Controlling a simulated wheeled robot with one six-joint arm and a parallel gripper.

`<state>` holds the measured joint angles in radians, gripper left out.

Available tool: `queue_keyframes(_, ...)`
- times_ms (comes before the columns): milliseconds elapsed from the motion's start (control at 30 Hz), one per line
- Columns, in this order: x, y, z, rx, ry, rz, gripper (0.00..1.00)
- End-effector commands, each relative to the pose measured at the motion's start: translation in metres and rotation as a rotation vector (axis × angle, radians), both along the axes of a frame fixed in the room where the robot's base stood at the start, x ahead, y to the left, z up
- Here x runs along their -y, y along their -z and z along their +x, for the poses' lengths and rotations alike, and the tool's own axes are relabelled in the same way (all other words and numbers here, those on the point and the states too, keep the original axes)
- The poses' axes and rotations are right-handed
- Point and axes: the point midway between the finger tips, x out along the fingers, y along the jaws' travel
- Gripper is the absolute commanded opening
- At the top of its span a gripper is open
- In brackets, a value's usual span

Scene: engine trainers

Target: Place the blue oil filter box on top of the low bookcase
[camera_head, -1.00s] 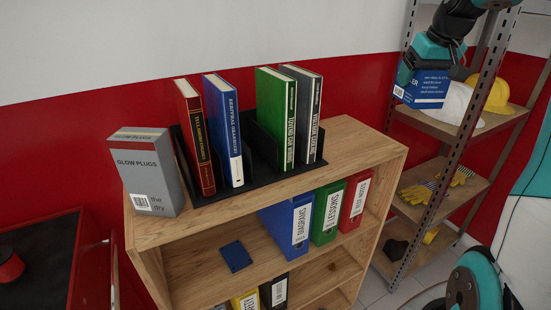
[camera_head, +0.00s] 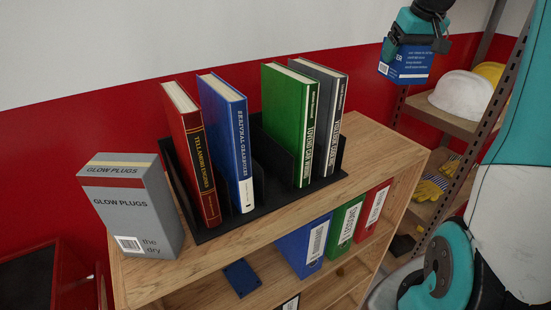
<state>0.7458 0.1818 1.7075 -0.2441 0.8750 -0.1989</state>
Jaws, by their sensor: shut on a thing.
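My gripper (camera_head: 416,45), teal and dark, is at the top right in the head view. It is shut on the blue oil filter box (camera_head: 403,70), a blue carton with a white lower band and a barcode label. The box hangs in the air, its upper part partly hidden by my gripper. The low bookcase (camera_head: 385,150) is a wooden unit in the middle of the view. In the picture the box appears above and beyond the right end of its top.
On the bookcase top, a grey glow plugs box (camera_head: 133,207) stands at the left. A black book rack (camera_head: 262,188) holds several books. Bare wood shows right of the rack. A metal shelf unit with a white helmet (camera_head: 461,95) stands behind, at right.

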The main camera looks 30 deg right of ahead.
Motion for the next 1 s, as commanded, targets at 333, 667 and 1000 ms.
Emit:
queue_keyframes(333,-0.011,0.022,0.007,-0.003,-0.017,0.004,0.46)
queue_keyframes(667,-0.012,0.112,0.006,-0.006,-0.018,0.004,0.46)
queue_keyframes(1000,-0.010,0.160,0.006,-0.001,-0.015,0.001,0.46)
